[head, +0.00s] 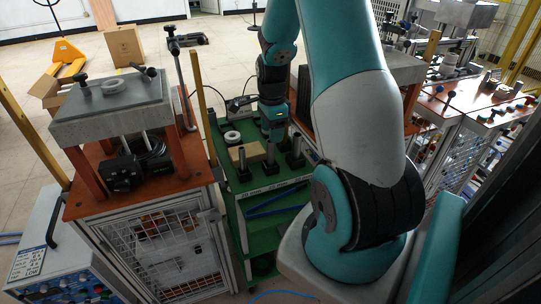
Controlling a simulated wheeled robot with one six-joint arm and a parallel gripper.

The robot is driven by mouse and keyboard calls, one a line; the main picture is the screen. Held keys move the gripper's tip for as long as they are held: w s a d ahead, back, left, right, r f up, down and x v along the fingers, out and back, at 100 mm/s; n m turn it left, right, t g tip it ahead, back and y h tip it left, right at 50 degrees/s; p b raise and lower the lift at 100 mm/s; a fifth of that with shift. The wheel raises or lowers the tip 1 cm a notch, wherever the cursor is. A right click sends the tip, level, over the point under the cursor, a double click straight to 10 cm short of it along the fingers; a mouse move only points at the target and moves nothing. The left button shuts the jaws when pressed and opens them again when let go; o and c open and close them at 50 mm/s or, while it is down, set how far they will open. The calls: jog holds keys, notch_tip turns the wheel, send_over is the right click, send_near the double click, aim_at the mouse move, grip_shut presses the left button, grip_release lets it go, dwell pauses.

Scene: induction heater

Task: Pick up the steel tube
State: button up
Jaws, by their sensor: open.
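Several dark upright steel tubes stand along the front of the green cart's top (233,188): one at the left (242,160), one in the middle (270,156) and one at the right (296,148). They rise from wider dark bases. I cannot tell which one the task means. My gripper (276,136) is at the end of the teal arm, over the cart just behind the middle and right tubes. It is open; its fingers are small and partly hidden, and I see nothing held.
A tan block (247,151) and a pale ring (232,137) sit on the cart near the tubes. An orange-topped bench with a grey press (112,108) stands close at left. Another orange-topped bench (478,105) with equipment is at right. Open floor lies behind.

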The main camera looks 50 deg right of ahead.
aim_at(270, 150)
jog(key=f, duration=0.2)
jog(key=f+p, duration=0.1)
jog(key=f, duration=0.4)
jog(key=shift+w+f, duration=0.3)
jog(key=shift+f, duration=0.05)
grip_shut()
